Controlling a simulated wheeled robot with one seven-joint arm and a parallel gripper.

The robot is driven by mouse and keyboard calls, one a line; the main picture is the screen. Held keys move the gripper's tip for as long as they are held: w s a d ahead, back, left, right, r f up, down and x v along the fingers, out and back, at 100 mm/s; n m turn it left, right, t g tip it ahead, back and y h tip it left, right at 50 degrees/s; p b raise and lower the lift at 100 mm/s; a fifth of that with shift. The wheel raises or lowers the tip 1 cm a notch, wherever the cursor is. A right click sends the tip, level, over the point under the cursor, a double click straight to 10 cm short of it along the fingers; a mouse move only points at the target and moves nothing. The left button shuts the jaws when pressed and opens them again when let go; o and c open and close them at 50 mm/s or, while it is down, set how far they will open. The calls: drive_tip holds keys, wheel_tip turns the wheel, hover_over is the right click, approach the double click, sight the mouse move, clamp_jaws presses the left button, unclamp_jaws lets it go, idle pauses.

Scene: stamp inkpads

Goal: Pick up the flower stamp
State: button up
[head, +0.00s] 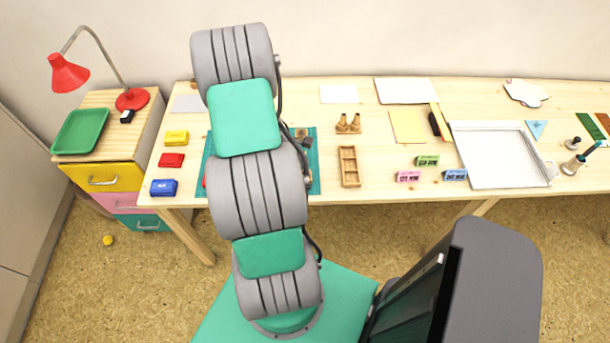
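I cannot pick out the flower stamp for certain. Two small wooden pieces (348,123) stand near the middle of the table and may be stamps, but no flower design shows. A teal mat (314,180) lies on the table, mostly hidden behind my arm. A small brown and grey item (302,134) shows at its upper right, partly covered by my arm. Yellow (176,138), red (171,160) and blue (163,188) inkpads sit in a column left of the mat. My gripper is not visible; my arm covers the area over the mat.
A wooden divided tray (349,181) lies right of the mat. Pink (408,177), green (427,161) and blue (454,175) blocks are near the front edge. A large white tray (547,184) lies farther right. A drawer unit with a red lamp (69,74) stands left.

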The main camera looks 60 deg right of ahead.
sight(309, 174)
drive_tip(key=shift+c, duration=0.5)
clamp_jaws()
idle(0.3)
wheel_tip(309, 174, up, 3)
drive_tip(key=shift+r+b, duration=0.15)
drive_tip(key=shift+b, duration=0.55)
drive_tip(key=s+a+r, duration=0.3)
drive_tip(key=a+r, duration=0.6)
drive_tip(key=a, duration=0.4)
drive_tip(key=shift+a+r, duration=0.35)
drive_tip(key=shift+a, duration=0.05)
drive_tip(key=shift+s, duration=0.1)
